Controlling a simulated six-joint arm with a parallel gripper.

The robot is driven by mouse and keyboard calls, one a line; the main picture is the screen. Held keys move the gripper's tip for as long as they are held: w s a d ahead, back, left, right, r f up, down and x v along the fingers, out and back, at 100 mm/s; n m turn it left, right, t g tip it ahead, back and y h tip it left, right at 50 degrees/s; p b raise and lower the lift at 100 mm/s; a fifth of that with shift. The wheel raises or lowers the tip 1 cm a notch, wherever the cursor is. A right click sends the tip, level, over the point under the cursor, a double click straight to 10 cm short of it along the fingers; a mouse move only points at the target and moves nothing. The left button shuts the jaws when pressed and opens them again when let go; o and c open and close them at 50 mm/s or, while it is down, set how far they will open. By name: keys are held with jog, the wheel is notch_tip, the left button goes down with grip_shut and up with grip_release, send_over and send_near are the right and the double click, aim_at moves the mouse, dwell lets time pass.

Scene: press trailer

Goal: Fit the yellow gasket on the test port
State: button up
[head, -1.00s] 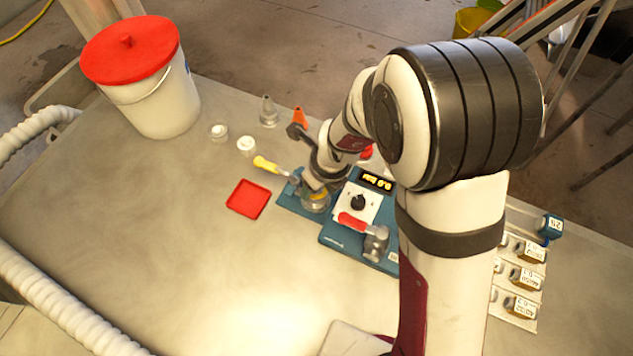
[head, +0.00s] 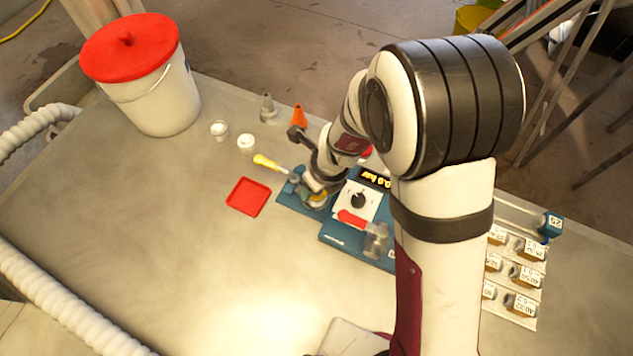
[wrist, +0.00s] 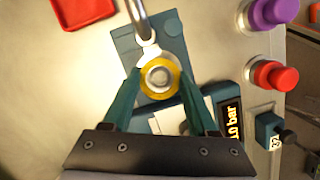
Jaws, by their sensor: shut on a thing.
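The yellow gasket (wrist: 145,86) is a flat ring between the two teal fingertips of my gripper (wrist: 160,80) in the wrist view. My gripper is shut on it. The round grey test port (wrist: 160,77) shows through the ring's middle, so the gasket looks lined up around it. I cannot tell whether it is seated or held just above. The port stands on a blue base plate (wrist: 172,34). In the head view my gripper (head: 316,199) is low over that plate (head: 290,203) and hides most of the port and gasket.
A yellow-handled clamp lever (head: 266,162) reaches toward the port from the left. A blue gauge box (head: 340,240) with a display, knob and red-handled valve stands close on the right. A red tray (head: 248,196) lies left of the plate.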

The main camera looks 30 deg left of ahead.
jog(key=shift+f, duration=0.3)
jog(key=shift+r, duration=0.1)
jog(key=shift+r, duration=0.7)
dwell(0.3)
jog(key=shift+f, duration=0.75)
jog(key=o, duration=0.5)
jog(key=shift+o, duration=0.2)
jog(key=v, duration=1.1)
notch_tip(320, 180, up, 9)
dwell(0.4)
